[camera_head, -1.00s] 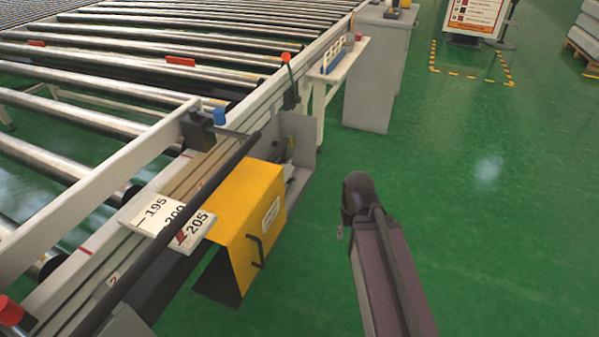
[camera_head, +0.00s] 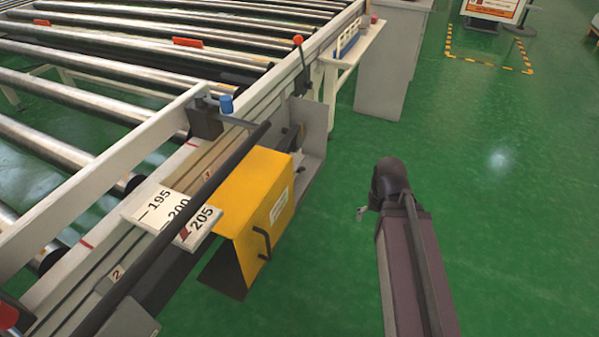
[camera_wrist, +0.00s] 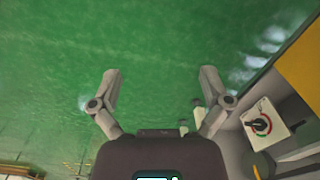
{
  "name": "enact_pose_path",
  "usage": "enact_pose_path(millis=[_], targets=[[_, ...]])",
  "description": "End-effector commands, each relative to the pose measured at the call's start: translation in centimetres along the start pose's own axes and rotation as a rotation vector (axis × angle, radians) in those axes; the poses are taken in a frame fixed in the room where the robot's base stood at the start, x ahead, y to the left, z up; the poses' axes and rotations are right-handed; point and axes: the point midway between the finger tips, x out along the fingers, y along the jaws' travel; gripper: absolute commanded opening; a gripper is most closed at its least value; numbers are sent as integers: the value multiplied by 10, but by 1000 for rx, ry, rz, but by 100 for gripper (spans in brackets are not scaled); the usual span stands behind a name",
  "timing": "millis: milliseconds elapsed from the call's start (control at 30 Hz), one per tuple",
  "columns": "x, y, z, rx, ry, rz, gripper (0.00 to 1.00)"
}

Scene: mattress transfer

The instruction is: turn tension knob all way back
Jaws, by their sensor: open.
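A dark pointer knob (camera_wrist: 262,125) sits on a pale plate with a red and green dial, at the right of the wrist view. I do not make out this dial in the head view, and its label is too small to read. My gripper (camera_wrist: 160,85) is open and empty, its two fingers apart over green floor, left of the dial plate. In the head view my arm stands over the floor, right of the yellow cover (camera_head: 262,200); only a small part of the gripper (camera_head: 362,213) shows there.
The roller conveyor (camera_head: 150,135) fills the left. Its frame carries a blue knob (camera_head: 226,104), a red-tipped lever (camera_head: 298,40), a long black bar (camera_head: 190,205) and a 195–205 scale plate (camera_head: 150,214). A grey cabinet (camera_head: 392,70) stands behind.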

Motion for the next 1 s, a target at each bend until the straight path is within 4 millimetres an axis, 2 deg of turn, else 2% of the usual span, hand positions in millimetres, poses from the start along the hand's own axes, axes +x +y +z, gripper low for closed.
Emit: enact_pose_path(millis=[167,467,767,1000], targets=[[14,-8,-18,154,-8,-80,100],[38,-41,-64,589,-97,-310,100],[51,-72,-113,1049,-307,-528,100],[52,-91,-154,1387,-561,-659,100]])
